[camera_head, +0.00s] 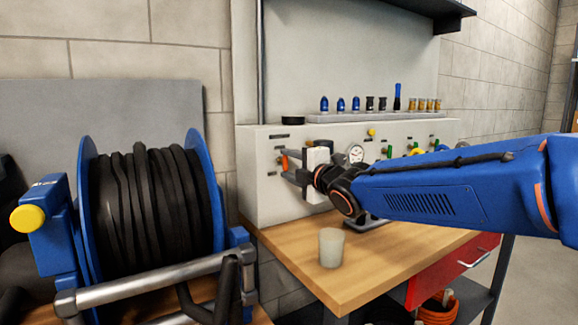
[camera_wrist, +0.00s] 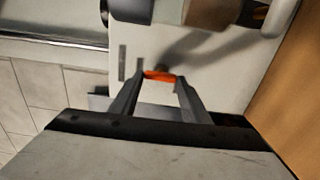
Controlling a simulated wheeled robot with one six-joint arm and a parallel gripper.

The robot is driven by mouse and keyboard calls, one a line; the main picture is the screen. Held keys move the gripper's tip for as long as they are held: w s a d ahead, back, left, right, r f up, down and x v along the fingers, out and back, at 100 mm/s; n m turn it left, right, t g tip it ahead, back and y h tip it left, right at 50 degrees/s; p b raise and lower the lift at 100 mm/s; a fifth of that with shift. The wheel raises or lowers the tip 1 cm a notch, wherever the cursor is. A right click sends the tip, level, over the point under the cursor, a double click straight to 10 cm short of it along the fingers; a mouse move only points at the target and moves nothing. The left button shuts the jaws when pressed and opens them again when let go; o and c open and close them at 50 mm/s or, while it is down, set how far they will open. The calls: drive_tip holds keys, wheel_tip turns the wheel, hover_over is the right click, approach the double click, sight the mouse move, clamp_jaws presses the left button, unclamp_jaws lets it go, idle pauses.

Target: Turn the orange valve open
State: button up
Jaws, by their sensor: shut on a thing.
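The orange valve (camera_wrist: 159,75) is on the pale panel, near the panel's left end in the head view, where only a small orange part (camera_head: 285,162) shows. My gripper (camera_wrist: 160,82) reaches to the panel from the right, and its two fingers are shut on the orange valve handle, one at each end. In the wrist view the handle lies straight across between the fingertips. In the head view my gripper (camera_head: 287,167) hides part of the panel around the valve.
A cup (camera_head: 331,248) stands on the wooden bench (camera_head: 375,265) below my arm. A blue hose reel (camera_head: 150,205) stands at the left. A gauge (camera_head: 355,153) and other coloured valves sit right of my gripper. Several small fittings (camera_head: 383,103) line the panel top.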

drive_tip(key=shift+f, duration=0.1)
drive_tip(key=o, duration=1)
drive_tip(key=shift+o, duration=0.2)
drive_tip(key=v, duration=1.7)
drive_tip(key=shift+s+d, duration=0.2)
drive_tip(key=shift+s, duration=0.1)
